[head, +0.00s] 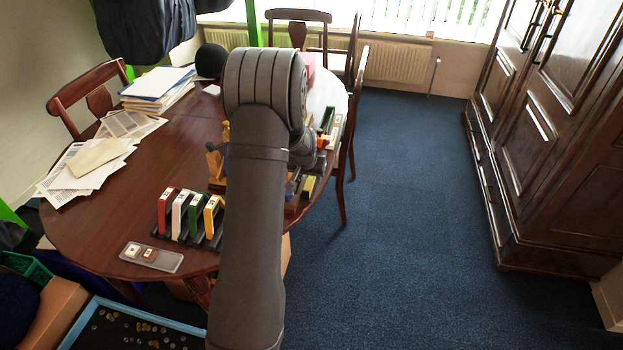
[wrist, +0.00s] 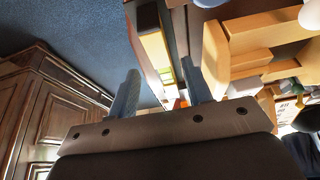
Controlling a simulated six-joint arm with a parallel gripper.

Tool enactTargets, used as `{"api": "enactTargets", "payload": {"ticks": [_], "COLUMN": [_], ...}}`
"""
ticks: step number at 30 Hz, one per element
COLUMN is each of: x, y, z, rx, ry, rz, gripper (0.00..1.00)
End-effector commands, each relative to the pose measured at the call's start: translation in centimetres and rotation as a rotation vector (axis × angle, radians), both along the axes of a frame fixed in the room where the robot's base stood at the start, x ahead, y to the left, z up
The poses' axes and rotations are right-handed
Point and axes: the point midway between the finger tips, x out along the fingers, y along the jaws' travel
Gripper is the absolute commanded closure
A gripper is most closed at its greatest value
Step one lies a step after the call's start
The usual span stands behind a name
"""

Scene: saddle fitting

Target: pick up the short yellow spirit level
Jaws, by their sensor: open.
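A short yellow bar with a green patch, which looks like the spirit level (wrist: 156,50), shows in the wrist view. It stands out between two dark strips. My gripper (wrist: 160,78) is open, with one finger to each side of the bar's near end in the picture. I cannot tell whether either finger touches it. In the head view my arm hides the gripper's fingers. A small yellow and green piece (head: 309,187) shows just right of my arm near the table's edge; I cannot tell whether it is the same level.
Wooden blocks (wrist: 255,45) crowd the right of the wrist view. A rack of red, white, green and yellow upright pieces (head: 188,215) stands left of my arm on the table (head: 95,235). A grey tray (head: 151,257) lies near the front edge. Papers (head: 95,165) cover the left side.

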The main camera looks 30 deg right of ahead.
Motion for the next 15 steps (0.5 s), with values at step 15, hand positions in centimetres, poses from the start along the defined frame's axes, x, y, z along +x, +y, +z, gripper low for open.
{"api": "enactTargets", "payload": {"ticks": [15], "x": [1.1], "y": [-0.8], "z": [-3.7], "rx": [0.0], "ry": [0.0], "rz": [-0.001], "gripper": [0.55]}}
